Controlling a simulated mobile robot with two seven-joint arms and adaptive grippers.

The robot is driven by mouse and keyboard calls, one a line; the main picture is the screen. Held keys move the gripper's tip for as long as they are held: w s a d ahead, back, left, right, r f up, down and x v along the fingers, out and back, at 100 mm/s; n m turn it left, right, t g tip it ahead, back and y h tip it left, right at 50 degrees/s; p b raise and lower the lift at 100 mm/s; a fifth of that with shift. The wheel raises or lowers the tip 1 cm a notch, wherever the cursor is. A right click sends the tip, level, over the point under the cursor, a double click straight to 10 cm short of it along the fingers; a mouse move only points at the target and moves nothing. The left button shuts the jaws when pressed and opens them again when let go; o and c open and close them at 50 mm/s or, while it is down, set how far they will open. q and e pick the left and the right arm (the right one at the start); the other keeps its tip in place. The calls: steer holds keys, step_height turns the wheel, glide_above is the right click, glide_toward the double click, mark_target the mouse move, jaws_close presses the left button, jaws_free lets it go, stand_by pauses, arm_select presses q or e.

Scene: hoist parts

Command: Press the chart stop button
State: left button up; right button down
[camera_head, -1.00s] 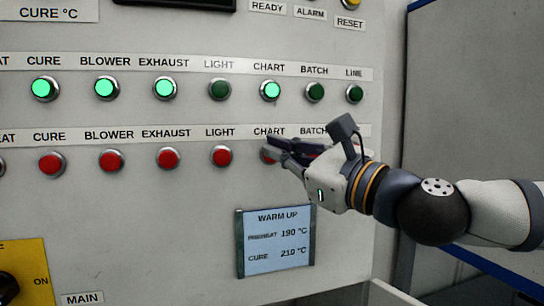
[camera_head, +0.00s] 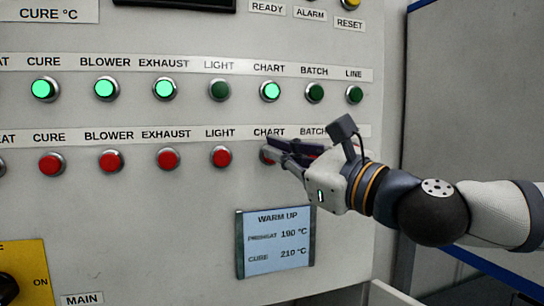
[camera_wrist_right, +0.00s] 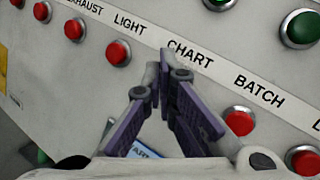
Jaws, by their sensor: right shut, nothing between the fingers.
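The chart stop button (camera_head: 265,155) is the red one under the CHART label in the lower row. Only its left part shows in the head view; fingers cover the rest. My right gripper (camera_head: 277,150) is shut and empty, its fingertips in front of this button. I cannot tell if they touch it. In the right wrist view the closed fingertips (camera_wrist_right: 160,72) lie just below the CHART label and hide the button. The green chart button (camera_head: 270,91) above is lit. My left gripper is not in view.
Red light stop button (camera_head: 221,156) is close on the left. The red batch button (camera_wrist_right: 240,120) is on the other side in the wrist view. A WARM UP display (camera_head: 277,242) is below the gripper. A grey panel (camera_head: 475,100) stands at the right.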

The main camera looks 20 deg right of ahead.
steer(key=shift+w, duration=0.15)
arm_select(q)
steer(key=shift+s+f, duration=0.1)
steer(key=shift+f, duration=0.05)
arm_select(e)
steer(key=shift+w, duration=0.3)
arm_select(q)
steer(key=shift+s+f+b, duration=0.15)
steer(key=shift+b, duration=0.15)
arm_select(e)
steer(key=shift+w, duration=0.45)
steer(key=shift+s, duration=0.15)
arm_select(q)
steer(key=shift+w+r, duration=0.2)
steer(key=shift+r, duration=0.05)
arm_select(e)
steer(key=shift+s, duration=0.75)
arm_select(q)
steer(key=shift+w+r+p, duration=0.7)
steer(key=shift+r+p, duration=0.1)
steer(key=shift+p, duration=0.15)
arm_select(e)
steer(key=s, duration=0.5)
steer(key=shift+d, duration=0.1)
